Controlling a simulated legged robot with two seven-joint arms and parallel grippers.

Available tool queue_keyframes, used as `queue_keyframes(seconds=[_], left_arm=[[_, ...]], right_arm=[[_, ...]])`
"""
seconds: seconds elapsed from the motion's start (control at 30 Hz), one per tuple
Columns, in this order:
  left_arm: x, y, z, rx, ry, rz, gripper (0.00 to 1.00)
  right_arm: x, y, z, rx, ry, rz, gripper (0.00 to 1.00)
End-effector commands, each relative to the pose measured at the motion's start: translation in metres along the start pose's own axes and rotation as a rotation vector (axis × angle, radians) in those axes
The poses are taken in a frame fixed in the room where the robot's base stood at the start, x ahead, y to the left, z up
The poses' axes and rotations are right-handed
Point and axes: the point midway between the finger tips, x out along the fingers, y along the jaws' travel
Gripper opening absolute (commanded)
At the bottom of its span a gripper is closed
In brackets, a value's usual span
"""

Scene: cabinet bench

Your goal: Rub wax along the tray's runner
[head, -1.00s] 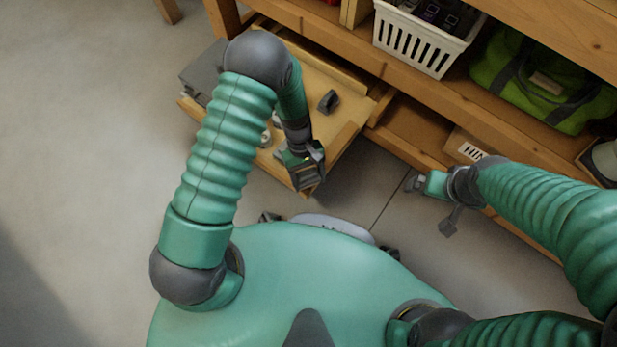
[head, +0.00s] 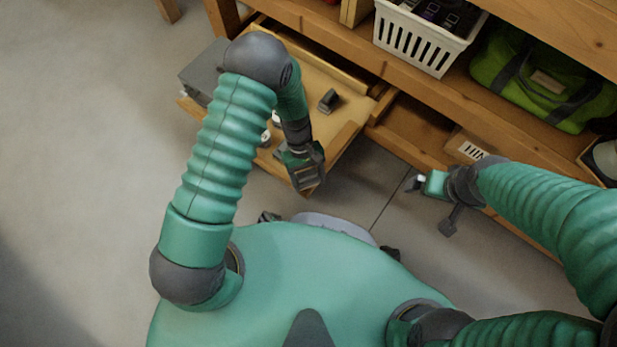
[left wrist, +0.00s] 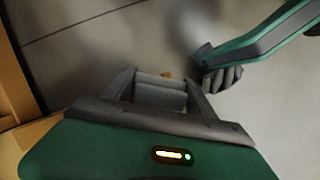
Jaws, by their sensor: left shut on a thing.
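The wooden tray (head: 345,136) is pulled out from the bench at the upper left in the head view. My left gripper (head: 308,180) is over the tray's near right corner, pointing down. In the left wrist view my left gripper (left wrist: 160,88) is shut on a pale grey block (left wrist: 160,97), likely the wax. The block is hidden in the head view. I cannot tell if it touches the runner, which I cannot make out clearly. My right gripper (head: 428,184) is beside the lower shelf, away from the tray; its jaws are unclear.
A dark block (head: 329,101) and small round white items stand on the tray. A grey box (head: 203,70) is at its left. A white basket (head: 418,40) and a green bag (head: 540,85) are on the shelf. The floor left of the tray is clear.

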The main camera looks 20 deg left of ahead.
Motion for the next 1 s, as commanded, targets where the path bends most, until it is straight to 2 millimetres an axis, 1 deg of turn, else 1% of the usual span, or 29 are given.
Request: queue_keyframes(seconds=[0.33, 0.43, 0.7, 0.9, 1.0], left_arm=[[0.007, 0.0, -0.003, 0.0, -0.001, 0.0, 0.33], [0.006, 0.001, -0.003, 0.0, 0.0, 0.0, 0.33], [-0.001, 0.023, -0.015, 0.001, 0.001, 0.001, 0.33], [-0.002, 0.03, -0.019, 0.0, 0.0, 0.0, 0.33], [-0.003, 0.038, -0.024, 0.002, 0.002, 0.001, 0.33]], right_arm=[[0.004, 0.0, 0.001, 0.0, 0.0, 0.0, 1.0], [0.003, 0.0, 0.001, 0.0, 0.0, 0.0, 1.0], [0.0, 0.0, 0.0, 0.0, 0.0, 0.0, 1.0], [0.0, 0.0, 0.0, 0.0, 0.0, 0.0, 1.0], [0.002, 0.0, 0.0, 0.0, 0.0, 0.0, 1.0]])
